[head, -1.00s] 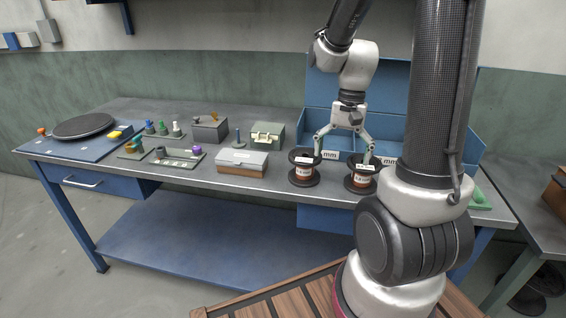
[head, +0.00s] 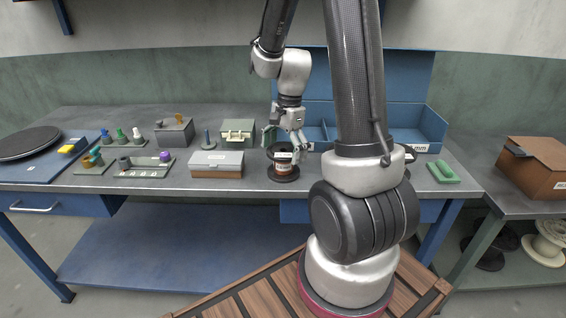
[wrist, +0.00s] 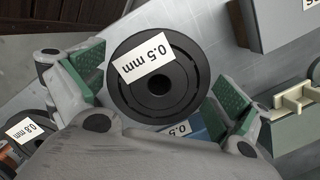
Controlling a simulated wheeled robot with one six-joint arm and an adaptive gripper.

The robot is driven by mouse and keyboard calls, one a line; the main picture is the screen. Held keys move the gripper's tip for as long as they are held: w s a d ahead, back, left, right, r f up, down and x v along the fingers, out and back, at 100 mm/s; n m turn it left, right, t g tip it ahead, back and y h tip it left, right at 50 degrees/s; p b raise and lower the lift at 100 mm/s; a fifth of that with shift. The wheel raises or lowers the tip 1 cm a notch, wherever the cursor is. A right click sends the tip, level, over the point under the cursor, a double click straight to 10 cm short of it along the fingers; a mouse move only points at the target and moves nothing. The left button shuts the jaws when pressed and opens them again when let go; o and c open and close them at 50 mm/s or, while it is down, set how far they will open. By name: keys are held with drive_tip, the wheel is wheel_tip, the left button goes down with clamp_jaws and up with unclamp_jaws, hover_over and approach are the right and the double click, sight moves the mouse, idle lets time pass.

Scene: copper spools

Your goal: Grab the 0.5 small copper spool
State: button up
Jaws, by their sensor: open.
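The small copper spool (head: 283,160) has black flanges and stands upright near the front edge of the workbench (head: 240,187). In the wrist view its top flange (wrist: 157,78) carries a white label reading 0.5 mm. My gripper (head: 285,145) is open, directly above this spool. In the wrist view the green-padded fingers (wrist: 158,92) lie on either side of the flange, with gaps visible. Another spool (wrist: 30,136), labelled 0.8 mm, shows at the lower left of the wrist view. In the head view that one is mostly hidden behind my arm.
A grey-lidded box (head: 217,163) and a green case (head: 238,131) stand to the left of the spool. A blue divided bin (head: 432,128) stands behind it. A green item (head: 443,172) lies at the bench's right.

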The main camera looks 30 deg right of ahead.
sight(283, 164)
drive_tip(key=f, duration=0.4)
drive_tip(key=shift+a+f, duration=0.15)
drive_tip(key=shift+a, duration=0.1)
drive_tip(key=shift+s, duration=0.15)
drive_tip(key=c, duration=1.4)
